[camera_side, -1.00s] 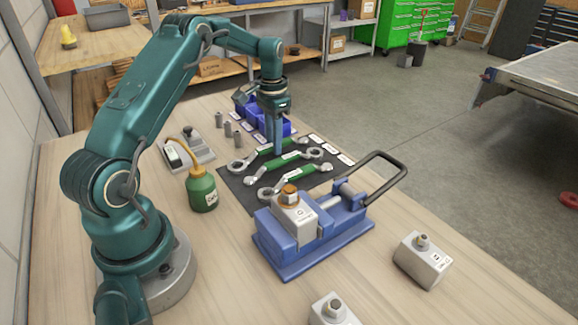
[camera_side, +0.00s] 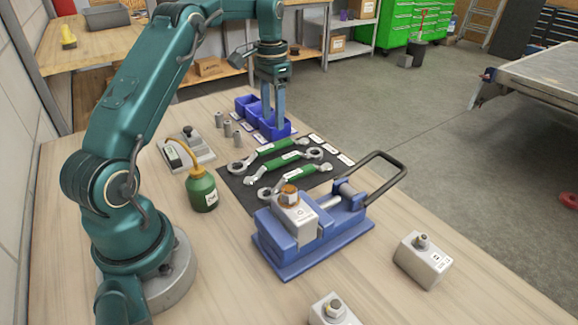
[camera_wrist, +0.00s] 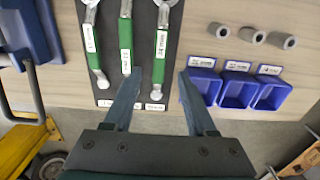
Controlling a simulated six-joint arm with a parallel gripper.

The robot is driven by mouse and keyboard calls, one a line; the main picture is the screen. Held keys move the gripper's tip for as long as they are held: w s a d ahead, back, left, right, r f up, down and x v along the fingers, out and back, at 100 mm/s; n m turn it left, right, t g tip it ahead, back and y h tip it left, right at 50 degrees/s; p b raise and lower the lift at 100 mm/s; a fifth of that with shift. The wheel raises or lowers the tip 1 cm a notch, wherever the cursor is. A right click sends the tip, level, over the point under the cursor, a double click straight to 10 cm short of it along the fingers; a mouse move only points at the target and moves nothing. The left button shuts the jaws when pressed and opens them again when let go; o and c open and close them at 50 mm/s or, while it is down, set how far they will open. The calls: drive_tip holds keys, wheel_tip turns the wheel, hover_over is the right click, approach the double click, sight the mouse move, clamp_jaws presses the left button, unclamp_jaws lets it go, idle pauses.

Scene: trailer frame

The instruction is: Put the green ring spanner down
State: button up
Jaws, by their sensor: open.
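Three green-handled ring spanners lie side by side on a dark mat (camera_side: 233,187). The far spanner (camera_side: 275,148) is closest to the blue bins; it is the rightmost spanner in the wrist view (camera_wrist: 161,45). The middle spanner (camera_side: 290,160) and the near spanner (camera_side: 306,175) lie beside it. My gripper (camera_side: 273,120) is raised above and beyond the far spanner, in front of the bins, with nothing between its fingers. In the wrist view my gripper (camera_wrist: 160,76) has its fingers wide apart.
Blue bins (camera_side: 276,130) stand just past the mat, with small grey cylinders (camera_side: 228,130) beside them. A blue vise (camera_side: 310,228) with a looped handle stands in front of the mat. A green oil can (camera_side: 202,190) is at the left. Grey blocks (camera_side: 423,260) sit at the right front.

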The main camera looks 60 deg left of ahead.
drive_tip(key=s+d+r+t, duration=0.2)
drive_tip(key=s+d+r, duration=0.3)
drive_tip(key=d+r, duration=0.7)
drive_tip(key=s+d+f+t, duration=0.3)
drive_tip(key=s+d+f, duration=0.2)
drive_tip(key=s, duration=0.8)
drive_tip(key=shift+s+d+f+t, duration=0.2)
drive_tip(key=shift+d+t, duration=0.1)
drive_tip(key=shift+d, duration=1.55)
